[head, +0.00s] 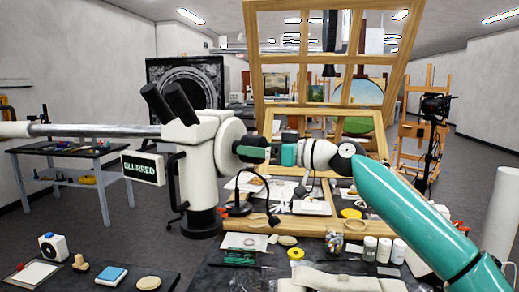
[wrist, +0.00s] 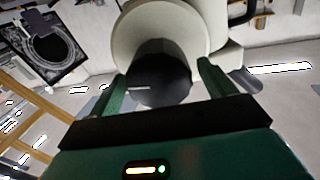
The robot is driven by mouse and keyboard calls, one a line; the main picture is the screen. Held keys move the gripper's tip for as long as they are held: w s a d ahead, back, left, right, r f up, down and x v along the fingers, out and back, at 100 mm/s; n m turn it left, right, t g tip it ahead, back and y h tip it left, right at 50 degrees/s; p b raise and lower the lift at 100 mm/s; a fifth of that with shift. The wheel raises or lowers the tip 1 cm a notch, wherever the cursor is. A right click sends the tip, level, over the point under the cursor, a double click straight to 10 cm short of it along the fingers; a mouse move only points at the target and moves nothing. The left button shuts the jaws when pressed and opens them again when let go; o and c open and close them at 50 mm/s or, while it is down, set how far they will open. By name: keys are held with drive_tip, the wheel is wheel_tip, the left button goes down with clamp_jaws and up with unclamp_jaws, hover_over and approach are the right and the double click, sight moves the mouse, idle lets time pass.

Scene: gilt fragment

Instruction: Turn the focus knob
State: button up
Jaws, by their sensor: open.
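A white microscope (head: 194,150) with two black eyepieces stands left of the middle in the head view. A small sign (head: 143,168) on its left side reads "BLURRED". The black focus knob (head: 248,141) sticks out from the round white housing on its right side, partly hidden by a green finger. In the wrist view the knob (wrist: 160,82) lies between my two green fingers, with the white housing behind it. My gripper (head: 246,153) is open around the knob, one finger on each side; gaps show beside the knob in the wrist view (wrist: 162,74).
A bench (head: 190,278) in front holds paint jars (head: 384,248), a yellow tape roll (head: 296,253) and small tools. A wooden frame (head: 397,68) rises behind my arm. A side table (head: 60,148) stands at the left. A cable lamp (head: 238,208) sits below the knob.

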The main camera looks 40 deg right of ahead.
drive_tip(key=c, duration=1)
drive_tip(key=shift+d+m, duration=0.15)
drive_tip(key=shift+m, duration=2.75)
drive_tip(key=o, duration=1)
